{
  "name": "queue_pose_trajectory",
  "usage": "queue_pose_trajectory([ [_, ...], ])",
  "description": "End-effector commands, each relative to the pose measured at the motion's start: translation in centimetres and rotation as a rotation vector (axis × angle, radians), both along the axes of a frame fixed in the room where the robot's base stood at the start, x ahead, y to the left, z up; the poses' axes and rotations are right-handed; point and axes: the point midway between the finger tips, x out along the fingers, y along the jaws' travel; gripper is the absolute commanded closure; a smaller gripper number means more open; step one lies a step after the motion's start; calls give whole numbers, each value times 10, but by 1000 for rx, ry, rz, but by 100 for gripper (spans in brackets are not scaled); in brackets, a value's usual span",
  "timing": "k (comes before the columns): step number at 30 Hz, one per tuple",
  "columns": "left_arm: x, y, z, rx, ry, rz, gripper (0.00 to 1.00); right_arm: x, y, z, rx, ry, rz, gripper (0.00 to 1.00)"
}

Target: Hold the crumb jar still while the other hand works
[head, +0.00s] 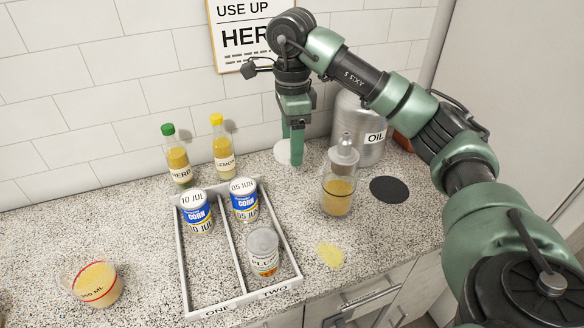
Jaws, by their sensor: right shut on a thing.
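The crumb jar (337,197) is a clear jar, partly filled with yellow crumbs, standing upright on the counter right of the tray. A grey metal funnel-shaped piece (343,155) sits at its top. My right gripper (296,160) points down, left of and behind the jar and apart from it. It is shut on a white round thing (280,153), mostly hidden by the fingers; I cannot tell what it is. My left gripper is not in view.
A divided tray (243,299) holds several cans. Herb (180,166) and lemon (223,150) bottles stand behind it. A measuring cup (98,284) is at left. A yellow crumb patch (330,255), black disc (389,190) and oil canister (358,125) are near the jar.

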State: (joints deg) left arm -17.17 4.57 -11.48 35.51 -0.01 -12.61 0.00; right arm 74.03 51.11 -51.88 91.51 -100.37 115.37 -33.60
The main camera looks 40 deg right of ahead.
Motion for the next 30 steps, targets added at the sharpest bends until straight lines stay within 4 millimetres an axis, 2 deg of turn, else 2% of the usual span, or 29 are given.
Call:
queue_pose_trajectory([
  [1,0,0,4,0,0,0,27,1,0,11,-1,-2,0,75],
  [6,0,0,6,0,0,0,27,0,0,23,-1,0,0,75],
  [18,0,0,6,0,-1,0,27,0,0,25,0,1,0,75],
  [21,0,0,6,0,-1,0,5,0,0,25,0,1,0,75],
  [30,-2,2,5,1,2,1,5,0,0,25,0,1,3,75],
])
